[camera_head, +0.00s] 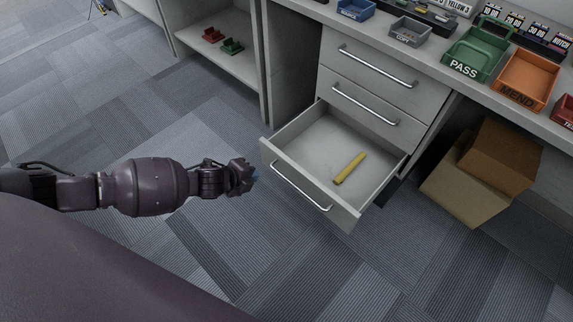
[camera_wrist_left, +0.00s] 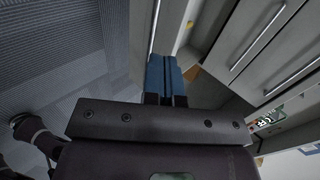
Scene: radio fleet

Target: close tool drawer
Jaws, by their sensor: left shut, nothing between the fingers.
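The tool drawer (camera_head: 310,165) is the lowest of the grey drawers and is pulled well out. A yellow stick-like object (camera_head: 349,168) lies on its floor. A metal bar handle (camera_head: 300,187) runs along its front. My left gripper (camera_head: 250,174) is just left of the drawer's front corner, low over the floor, and appears apart from it in the head view. In the left wrist view its blue fingers (camera_wrist_left: 166,78) are shut together and empty, with a pale drawer edge close beside them. My right gripper is not in view.
Two shut drawers, the upper (camera_head: 372,65) and the middle (camera_head: 360,100), sit above. The desk top holds a green PASS tray (camera_head: 476,52) and an orange MEND tray (camera_head: 524,80). A cardboard box (camera_head: 480,175) stands under the desk at right. Carpet in front is clear.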

